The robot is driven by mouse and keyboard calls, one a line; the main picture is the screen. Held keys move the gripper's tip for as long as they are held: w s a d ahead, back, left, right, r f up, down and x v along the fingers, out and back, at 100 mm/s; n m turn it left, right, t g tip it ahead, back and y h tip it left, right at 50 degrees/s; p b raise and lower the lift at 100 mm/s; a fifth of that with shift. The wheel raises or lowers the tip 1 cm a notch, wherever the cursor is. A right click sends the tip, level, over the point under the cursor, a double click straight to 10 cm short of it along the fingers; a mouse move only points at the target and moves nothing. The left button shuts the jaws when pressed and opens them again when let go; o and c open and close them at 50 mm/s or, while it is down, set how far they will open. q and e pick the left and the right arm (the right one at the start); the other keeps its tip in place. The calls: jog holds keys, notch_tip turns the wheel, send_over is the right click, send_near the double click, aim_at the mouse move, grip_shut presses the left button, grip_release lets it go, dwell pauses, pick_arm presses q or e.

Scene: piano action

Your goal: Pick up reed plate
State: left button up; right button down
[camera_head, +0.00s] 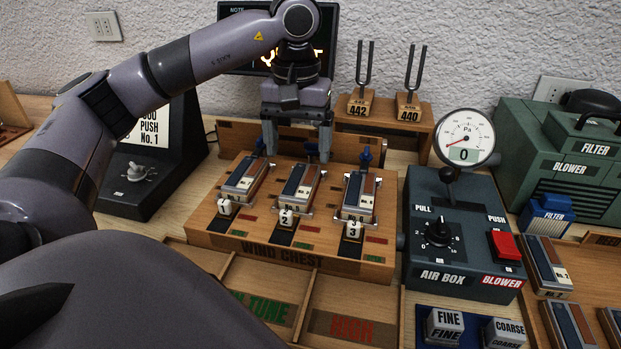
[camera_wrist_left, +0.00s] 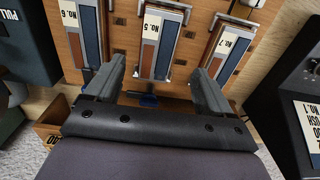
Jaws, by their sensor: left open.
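Three reed plates lie in a row on the wooden wind chest (camera_head: 290,257): left (camera_head: 245,180), middle (camera_head: 299,186), right (camera_head: 359,194). Each has red-brown and dark blue strips with a pale label strip. My left gripper (camera_head: 297,150) is open and points down over the back of the wind chest, behind the middle plate. In the left wrist view its open fingers (camera_wrist_left: 157,72) straddle the near end of the plate labelled No.5 (camera_wrist_left: 155,45). Plates No.6 (camera_wrist_left: 77,30) and No.7 (camera_wrist_left: 228,50) lie on either side. Contact cannot be told. My right gripper is not in view.
More reed plates (camera_head: 547,265) lie at the right. The air box (camera_head: 465,235) with its gauge (camera_head: 465,138) stands right of the chest. Tuning forks (camera_head: 410,80) stand behind it. In front are tray compartments marked in tune (camera_head: 258,307) and high (camera_head: 352,328).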

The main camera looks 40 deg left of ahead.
aim_at(301, 179)
pick_arm(q)
notch_tip(301, 179, down, 6)
jog(key=shift+w+d+f, duration=0.1)
jog(key=c, duration=1.2)
jog(key=shift+c, duration=0.6)
jog(key=shift+r, duration=0.2)
